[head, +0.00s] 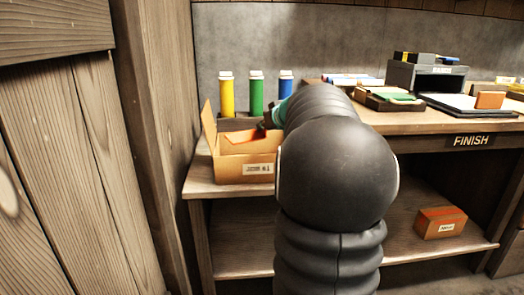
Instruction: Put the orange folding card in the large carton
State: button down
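The large carton (245,172) stands open at the left end of the bench, its left flap raised and a printed label on its front. My gripper (264,128) is at the carton's opening, at its back right; it is small, dark and mostly hidden by my arm. A reddish-orange patch (250,140) shows inside the carton just under my gripper. I cannot tell whether this is the orange folding card, or whether the gripper holds or touches it. Another small orange piece (490,100) stands on a dark flat tray at the right of the bench.
Yellow (227,95), green (257,96) and blue (286,86) tubes stand behind the carton. A grey organiser (428,77) and shallow trays fill the bench's right part. A small closed box (440,222) lies on the lower shelf (240,250). A wooden post (158,120) rises at the left.

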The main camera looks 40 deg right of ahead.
jog(key=shift+f+b, duration=0.5)
jog(key=shift+f, duration=2.2)
jog(key=shift+f+b, duration=0.65)
jog(key=shift+b, duration=0.4)
jog(key=c, duration=1.3)
grip_release()
jog(key=shift+r, duration=0.1)
jog(key=p+v, duration=0.1)
jog(key=v, duration=0.5)
jog(key=p+v, duration=0.1)
jog(key=v, duration=0.5)
jog(key=shift+a+r, duration=0.1)
jog(key=shift+r, duration=0.4)
